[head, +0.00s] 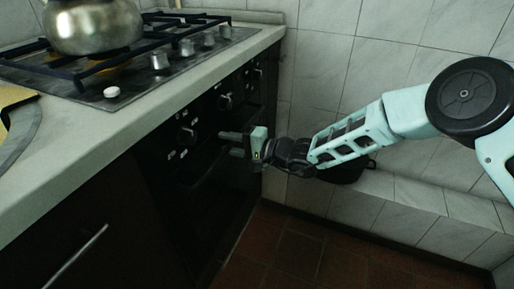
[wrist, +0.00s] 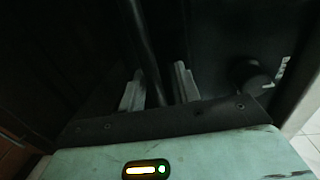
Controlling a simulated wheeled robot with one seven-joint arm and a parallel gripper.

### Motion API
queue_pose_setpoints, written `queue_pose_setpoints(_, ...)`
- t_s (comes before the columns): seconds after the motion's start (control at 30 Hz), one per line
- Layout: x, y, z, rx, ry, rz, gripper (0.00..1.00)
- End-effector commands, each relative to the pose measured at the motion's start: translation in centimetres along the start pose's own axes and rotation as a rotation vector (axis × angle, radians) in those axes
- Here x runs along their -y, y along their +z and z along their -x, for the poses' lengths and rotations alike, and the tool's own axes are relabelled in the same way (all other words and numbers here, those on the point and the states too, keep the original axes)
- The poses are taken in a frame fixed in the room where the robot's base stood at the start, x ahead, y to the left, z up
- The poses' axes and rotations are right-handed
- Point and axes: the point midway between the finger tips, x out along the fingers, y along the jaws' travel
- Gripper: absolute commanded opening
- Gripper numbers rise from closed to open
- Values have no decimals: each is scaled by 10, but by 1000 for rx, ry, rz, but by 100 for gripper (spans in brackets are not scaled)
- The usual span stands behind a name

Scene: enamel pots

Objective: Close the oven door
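The black oven sits under the counter, and its dark oven door (head: 222,205) looks upright below the knobs in the head view. I cannot tell whether the door is fully flush. My gripper (head: 228,144) points left at the oven front, near the top of the door. Its two grey fingers are apart. In the wrist view, a dark bar (wrist: 142,35), probably the door handle, runs between the fingers of my gripper (wrist: 158,82), with gaps showing on both sides. The handle is too dark to make out in the head view.
Oven knobs (head: 187,134) project just above my gripper; one knob (wrist: 250,76) shows at right in the wrist view. A metal pot (head: 92,25) stands on the gas hob (head: 65,78). A tiled wall and ledge (head: 400,200) lie to the right. The brown floor (head: 290,245) below is clear.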

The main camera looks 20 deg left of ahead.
Motion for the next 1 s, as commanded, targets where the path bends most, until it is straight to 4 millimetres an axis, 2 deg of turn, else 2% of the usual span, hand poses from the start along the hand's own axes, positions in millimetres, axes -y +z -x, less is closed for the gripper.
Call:
queue_pose_setpoints(0.6, -3, -2, 136, -7, 13, -5, 33)
queue_pose_setpoints(0.8, -4, -2, 162, -7, 14, -3, 33)
queue_pose_setpoints(1.0, -5, -2, 169, -5, 13, -3, 33)
